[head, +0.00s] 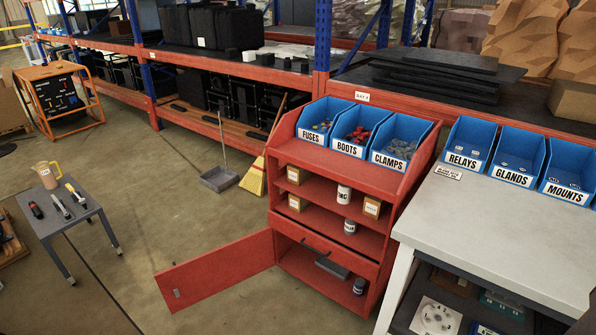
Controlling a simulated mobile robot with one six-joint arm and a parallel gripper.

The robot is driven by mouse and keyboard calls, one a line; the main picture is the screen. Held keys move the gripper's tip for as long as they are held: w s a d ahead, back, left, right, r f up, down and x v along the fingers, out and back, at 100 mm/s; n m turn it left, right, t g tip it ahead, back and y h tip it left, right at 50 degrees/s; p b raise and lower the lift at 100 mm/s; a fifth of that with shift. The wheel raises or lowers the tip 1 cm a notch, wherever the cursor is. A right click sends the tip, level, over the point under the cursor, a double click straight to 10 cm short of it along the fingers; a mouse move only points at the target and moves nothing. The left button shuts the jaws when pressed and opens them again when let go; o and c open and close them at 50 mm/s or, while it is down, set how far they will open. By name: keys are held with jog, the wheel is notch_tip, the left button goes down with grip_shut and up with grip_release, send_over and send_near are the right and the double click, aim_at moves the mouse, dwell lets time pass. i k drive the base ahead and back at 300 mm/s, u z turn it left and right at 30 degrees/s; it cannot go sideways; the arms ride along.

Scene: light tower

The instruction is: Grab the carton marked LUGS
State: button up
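Several small brown cartons with white labels stand in the red cabinet. One carton (293,174) is at the left of the upper shelf. Another carton (297,202) is at the left of the shelf below, and a third carton (373,207) is at its right. Their labels are too small to read, so I cannot tell which is marked LUGS. My gripper is not in view.
The red cabinet (341,178) has its lower door (217,270) swung open to the left. A white canister (344,194) stands near the cartons. A grey workbench (500,235) adjoins at right. A small grey table (60,211) stands left. Floor between is mostly clear.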

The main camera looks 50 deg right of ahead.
aim_at(297, 176)
jog(key=u, duration=0.05)
jog(key=i, duration=0.95)
jog(key=z, duration=0.05)
